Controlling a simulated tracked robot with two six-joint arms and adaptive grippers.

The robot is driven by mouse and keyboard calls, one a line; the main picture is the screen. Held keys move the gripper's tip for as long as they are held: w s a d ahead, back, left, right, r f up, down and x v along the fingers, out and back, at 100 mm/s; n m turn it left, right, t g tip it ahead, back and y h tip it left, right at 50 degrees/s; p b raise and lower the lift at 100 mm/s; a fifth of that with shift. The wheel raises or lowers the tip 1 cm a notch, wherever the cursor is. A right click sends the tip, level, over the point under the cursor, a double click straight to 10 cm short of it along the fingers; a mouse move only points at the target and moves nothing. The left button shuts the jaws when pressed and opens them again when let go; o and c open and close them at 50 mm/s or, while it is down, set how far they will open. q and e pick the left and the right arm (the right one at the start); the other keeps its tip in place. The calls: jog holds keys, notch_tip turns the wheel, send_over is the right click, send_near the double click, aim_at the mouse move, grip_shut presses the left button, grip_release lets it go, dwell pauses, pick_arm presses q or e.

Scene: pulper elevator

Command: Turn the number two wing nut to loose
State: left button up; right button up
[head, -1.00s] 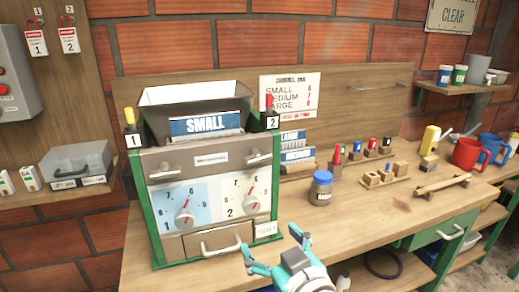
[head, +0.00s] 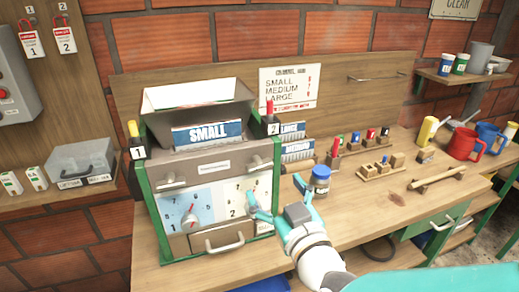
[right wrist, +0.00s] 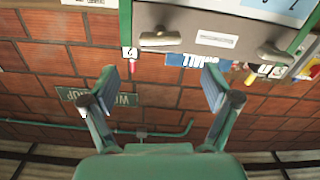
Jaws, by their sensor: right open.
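The green-framed pulper (head: 215,165) stands on the wooden bench. A grey winged knob (head: 252,166) at the upper right of its front, below label 2, looks like the number two wing nut. It also shows in the right wrist view (right wrist: 160,40), lying roughly crosswise. A matching knob (head: 172,183) is at the upper left. My right gripper (head: 275,192) is open and empty, below and right of the number two knob in the head view, apart from it. Its left finger covers part of the number 2 dial (head: 240,197). My left gripper is not in view.
A blue-lidded jar (head: 320,182) stands just beyond my right gripper. A drawer handle (head: 224,247) sticks out below the dials. A red-topped post (head: 271,115) rises beside label 2. Small blocks (head: 382,165) lie farther right on the bench.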

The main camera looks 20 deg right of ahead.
aim_at(262, 167)
pick_arm(q)
notch_tip(262, 167, up, 4)
jog(key=shift+f+p, duration=0.25)
jog(key=shift+p, duration=0.9)
pick_arm(e)
jog(key=w, duration=0.9)
jog(key=shift+w+a, duration=0.15)
jog(key=shift+w, duration=0.05)
jog(key=c, duration=1.2)
jog(key=shift+o, duration=0.2)
jog(key=m+b, duration=0.1)
jog(key=b, duration=0.2)
jog(key=shift+f, duration=0.3)
jog(key=shift+r+m+b, duration=0.2)
jog(key=shift+m+b, duration=0.2)
jog(key=shift+b, duration=0.15)
pick_arm(q)
notch_tip(262, 167, down, 4)
jog(key=shift+r, duration=0.1)
pick_arm(e)
jog(key=o, duration=1.2)
jog(key=shift+c, duration=0.2)
